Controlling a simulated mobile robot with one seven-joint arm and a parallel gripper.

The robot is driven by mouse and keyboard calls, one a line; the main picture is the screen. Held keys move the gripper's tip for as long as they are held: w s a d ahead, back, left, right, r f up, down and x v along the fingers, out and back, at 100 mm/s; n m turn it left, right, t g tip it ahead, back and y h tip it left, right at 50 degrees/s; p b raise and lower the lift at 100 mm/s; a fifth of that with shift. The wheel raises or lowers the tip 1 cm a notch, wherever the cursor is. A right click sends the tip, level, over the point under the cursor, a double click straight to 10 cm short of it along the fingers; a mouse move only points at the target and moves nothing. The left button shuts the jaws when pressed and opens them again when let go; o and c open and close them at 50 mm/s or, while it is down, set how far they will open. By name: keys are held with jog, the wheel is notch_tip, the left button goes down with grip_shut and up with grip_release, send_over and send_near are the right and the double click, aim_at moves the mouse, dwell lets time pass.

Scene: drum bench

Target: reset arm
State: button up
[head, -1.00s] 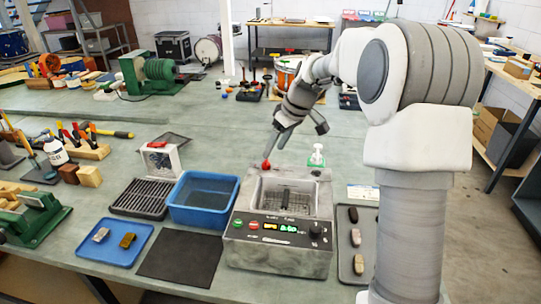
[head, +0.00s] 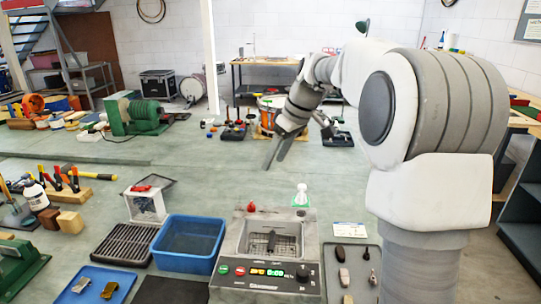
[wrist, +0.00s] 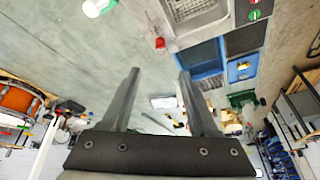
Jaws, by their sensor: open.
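My gripper (head: 290,150) is open and empty in the head view, raised above the bench behind the grey machine. In the wrist view my gripper (wrist: 160,85) shows its two fingers wide apart with nothing between them. The grey machine (head: 262,292) with a basin and a front button panel stands below and in front of my gripper. A wire basket with a dark handle sits in the basin. A red knob (head: 251,207) stands at its back left corner; the wrist view shows it as well (wrist: 160,43).
A blue tub (head: 187,241) and black drain rack (head: 127,244) stand left of the machine. A grey tray (head: 362,282) with several small parts lies to its right. A white-capped bottle (head: 301,196) stands behind. The bench middle is mostly clear.

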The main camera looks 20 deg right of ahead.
jog(key=s+a+r+m+h+p, duration=0.1)
jog(key=s+a+r+m, duration=0.15)
jog(key=s, duration=0.55)
jog(key=s+a+r+m+h+p, duration=0.1)
jog(key=s+a+r, duration=0.15)
jog(key=s, duration=0.45)
jog(key=s+f+m+t+p, duration=0.1)
jog(key=s+f+m, duration=0.1)
jog(key=s, duration=0.6)
jog(key=s+f+m+t+h+p, duration=0.1)
jog(key=s+m, duration=0.1)
jog(key=s, duration=0.6)
jog(key=shift+d+f, duration=0.4)
jog(key=shift+d, duration=0.05)
jog(key=shift+c, duration=0.9)
jog(key=shift+d, duration=0.1)
jog(key=shift+d, duration=0.1)
